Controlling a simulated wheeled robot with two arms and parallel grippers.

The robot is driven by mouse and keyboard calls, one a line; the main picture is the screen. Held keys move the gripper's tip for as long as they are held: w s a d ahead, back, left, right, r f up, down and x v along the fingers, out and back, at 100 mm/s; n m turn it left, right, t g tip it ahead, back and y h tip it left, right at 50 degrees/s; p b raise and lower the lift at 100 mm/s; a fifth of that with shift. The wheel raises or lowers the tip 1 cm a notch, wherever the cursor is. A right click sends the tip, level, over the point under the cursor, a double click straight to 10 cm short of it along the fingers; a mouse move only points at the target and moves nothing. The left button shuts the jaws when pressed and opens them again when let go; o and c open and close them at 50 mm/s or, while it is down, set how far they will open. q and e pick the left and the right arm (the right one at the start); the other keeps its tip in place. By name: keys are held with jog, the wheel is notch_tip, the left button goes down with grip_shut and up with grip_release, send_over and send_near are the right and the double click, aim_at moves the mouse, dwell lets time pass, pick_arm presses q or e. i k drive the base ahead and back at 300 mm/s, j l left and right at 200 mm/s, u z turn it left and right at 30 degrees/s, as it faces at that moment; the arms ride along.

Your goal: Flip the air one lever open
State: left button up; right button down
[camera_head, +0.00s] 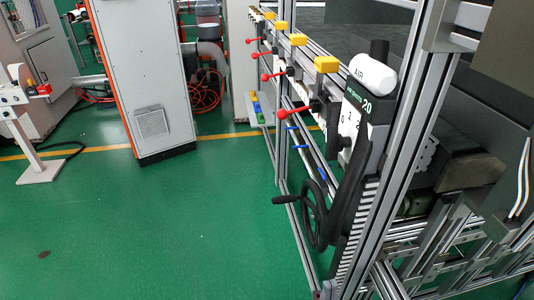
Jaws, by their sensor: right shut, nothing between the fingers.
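A row of red ball-ended levers runs along the metal frame. The nearest red lever (283,113) sticks out to the left from a black valve body. Behind it stand a second red lever (266,77), a third red lever (255,55) and a smaller one farther back. Which one is air one cannot be read. A white rounded part (373,72) marked AIR sits at the near post, above a black part marked 20. My right gripper is shut, hard to tell from the dark parts at this post, and apart from the levers. My left gripper is not in view.
A black handwheel (314,216) juts out from the frame below the nearest lever. Yellow blocks (326,64) sit along the top rail. A tall white cabinet (143,75) stands at the back left. The green floor (160,230) left of the frame is clear.

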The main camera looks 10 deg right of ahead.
aim_at(319, 169)
jog(key=i+j+u, duration=0.2)
jog(key=i+u, duration=0.15)
jog(key=i, duration=0.25)
jog(key=i+j+u, duration=0.1)
jog(key=i+u, duration=0.2)
jog(key=i, duration=0.3)
jog(key=i+j+z, duration=0.1)
jog(key=i+z, duration=0.3)
jog(key=i+j+z, duration=0.2)
jog(key=i+z, duration=0.2)
jog(key=i+j+z, duration=0.2)
jog(key=z, duration=0.25)
jog(key=i+j+z, duration=0.3)
jog(key=z, duration=0.2)
jog(key=i+j+z, duration=0.15)
jog(key=j+z, duration=0.65)
jog(key=z, duration=0.15)
jog(key=i+j+z, duration=0.1)
jog(key=j+z, duration=0.35)
